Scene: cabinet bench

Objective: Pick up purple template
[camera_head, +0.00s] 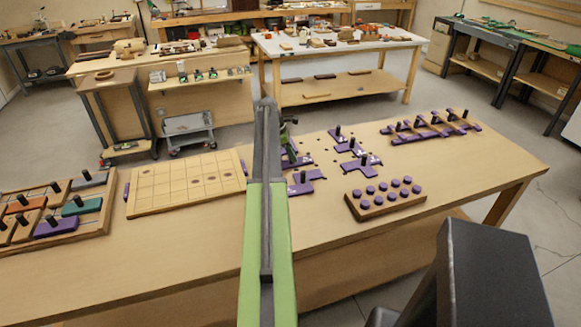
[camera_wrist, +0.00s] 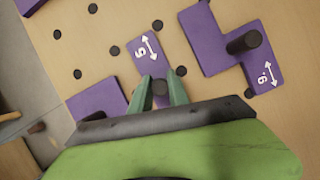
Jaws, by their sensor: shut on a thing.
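A purple template marked 5 (camera_wrist: 146,52) lies below my gripper (camera_wrist: 161,84) in the wrist view. The two green fingers are shut on its dark knob (camera_wrist: 160,88). Whether the template is lifted off the board I cannot tell. To its right is another purple template, marked 6 (camera_wrist: 262,70), with a dark upright knob. A further purple template (camera_wrist: 97,103) lies at the lower left, partly hidden by my gripper. In the head view my arm hides most of the gripper and part of the purple templates (camera_head: 306,184) beside it.
More purple pieces with knobs (camera_head: 432,132) stand at the right back. A wooden block with purple pegs (camera_head: 352,208) is at the front right. A grid board (camera_head: 150,192) and a tray of coloured pieces (camera_head: 105,215) lie left.

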